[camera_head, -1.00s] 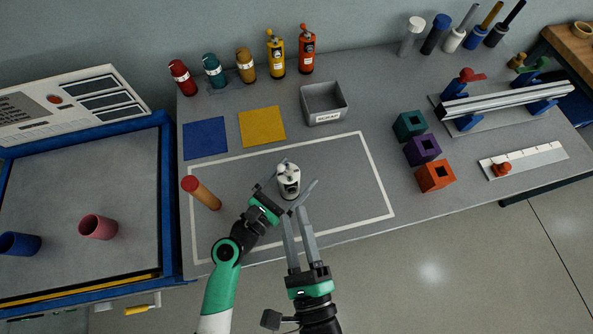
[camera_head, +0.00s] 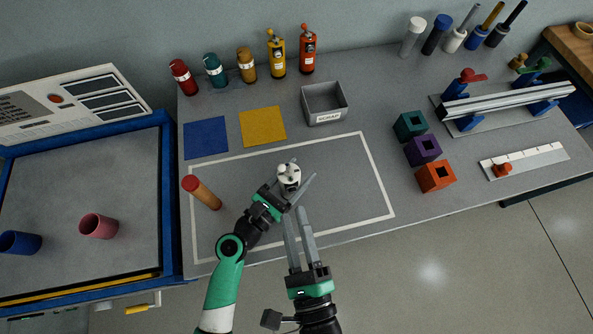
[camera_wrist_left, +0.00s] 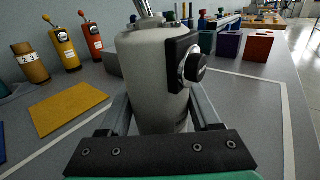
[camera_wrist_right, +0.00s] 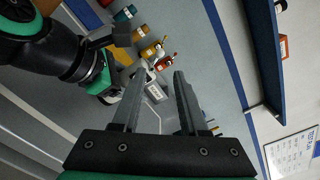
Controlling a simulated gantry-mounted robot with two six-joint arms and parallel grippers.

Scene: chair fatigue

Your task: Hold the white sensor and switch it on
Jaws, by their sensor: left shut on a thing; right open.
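The white sensor (camera_head: 289,175) stands upright inside the white outlined area of the table. In the left wrist view the white sensor (camera_wrist_left: 152,75) fills the middle, with a black plate and a round silver-and-black knob (camera_wrist_left: 192,66) on its side. My left gripper (camera_head: 291,189) is shut around the sensor's body, one finger on each side. My right gripper (camera_head: 296,210) is open and empty, in front of the sensor and nearer the camera; its fingers also show in the right wrist view (camera_wrist_right: 152,85). Part of the sensor's lower body is hidden by my left gripper.
A red-capped wooden cylinder (camera_head: 202,192) is left of the sensor. A grey bin (camera_head: 324,104) stands behind it, with yellow (camera_head: 262,127) and blue (camera_head: 205,138) mats to its left. Purple (camera_head: 422,149), teal and orange blocks are at right. Yellow and red-orange bottles stand at the back.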

